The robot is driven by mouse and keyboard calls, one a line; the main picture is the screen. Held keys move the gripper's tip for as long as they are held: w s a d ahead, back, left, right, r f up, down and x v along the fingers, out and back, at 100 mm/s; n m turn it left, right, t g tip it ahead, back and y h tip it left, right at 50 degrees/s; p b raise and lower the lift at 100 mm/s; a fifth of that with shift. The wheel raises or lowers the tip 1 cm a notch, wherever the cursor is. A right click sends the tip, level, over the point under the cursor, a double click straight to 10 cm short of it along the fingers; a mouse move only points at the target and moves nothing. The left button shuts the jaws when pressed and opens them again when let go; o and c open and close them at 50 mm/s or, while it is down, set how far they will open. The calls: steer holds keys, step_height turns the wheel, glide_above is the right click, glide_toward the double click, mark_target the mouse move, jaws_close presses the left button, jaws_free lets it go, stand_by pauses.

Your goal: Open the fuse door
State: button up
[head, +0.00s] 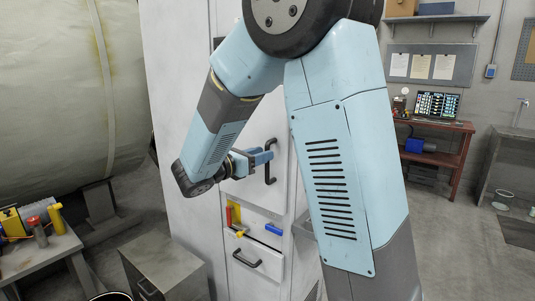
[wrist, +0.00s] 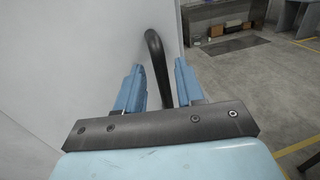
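A white cabinet door (head: 262,182) has a black vertical bar handle (head: 271,162); I take it for the fuse door, and it looks shut. My gripper (head: 265,157) is at this handle. In the wrist view, the black handle (wrist: 158,68) stands between the two blue fingers of my gripper (wrist: 160,85). The fingers are apart, with gaps visible on both sides of the handle, so they are open around it and not clamped. My arm hides part of the cabinet in the head view.
Below the door, a recess holds a yellow and red part (head: 233,213) and a blue part (head: 274,229). A drawer with a black handle (head: 247,262) sits under it. A grey box (head: 165,270) and a bench (head: 35,255) stand left. Open floor lies right.

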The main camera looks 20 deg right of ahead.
steer(key=shift+x, duration=1.5)
steer(key=shift+c, duration=0.4)
jaws_close()
